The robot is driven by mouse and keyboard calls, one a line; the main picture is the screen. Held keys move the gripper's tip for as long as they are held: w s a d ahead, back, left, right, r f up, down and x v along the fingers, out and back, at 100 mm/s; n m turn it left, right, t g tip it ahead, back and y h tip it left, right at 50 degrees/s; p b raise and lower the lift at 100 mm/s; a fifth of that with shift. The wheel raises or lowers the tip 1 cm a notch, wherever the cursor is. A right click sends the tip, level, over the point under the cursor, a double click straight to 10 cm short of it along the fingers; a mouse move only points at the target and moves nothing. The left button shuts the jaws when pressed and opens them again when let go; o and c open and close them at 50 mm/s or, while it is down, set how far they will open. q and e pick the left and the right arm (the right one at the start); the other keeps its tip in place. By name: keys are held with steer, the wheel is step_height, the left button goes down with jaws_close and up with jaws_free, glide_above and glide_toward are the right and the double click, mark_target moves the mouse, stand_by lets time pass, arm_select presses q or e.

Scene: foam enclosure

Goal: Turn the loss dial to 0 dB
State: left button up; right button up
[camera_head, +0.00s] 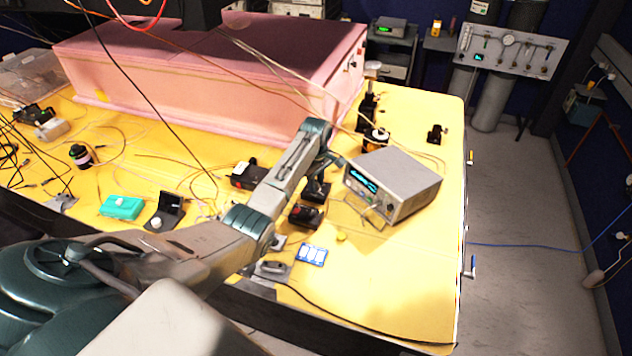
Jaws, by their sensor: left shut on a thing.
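A grey box instrument (408,178) with a lit teal display on its front stands on the yellow table, right of centre. My left gripper (337,163) reaches in from the lower left, its fingers pointing right at the instrument's front left edge. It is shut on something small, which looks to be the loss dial. The fingers hide the dial, and its marking cannot be read. Small black devices (305,216) sit on the table below the gripper. My right gripper is out of view.
A long pink foam enclosure (200,85) fills the back of the yellow table (400,290). Cables, a teal box (122,207) and a blue-and-white card (312,255) lie around the arm. The table's front right is mostly clear.

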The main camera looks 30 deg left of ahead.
arm_select(q)
steer(key=shift+n, duration=1.3)
steer(key=shift+r+n, duration=0.1)
steer(key=shift+n, duration=0.2)
steer(key=o, duration=1)
step_height(320, 180, up, 11)
steer(key=b, duration=0.3)
steer(key=shift+b, duration=0.4)
steer(key=shift+f, duration=0.2)
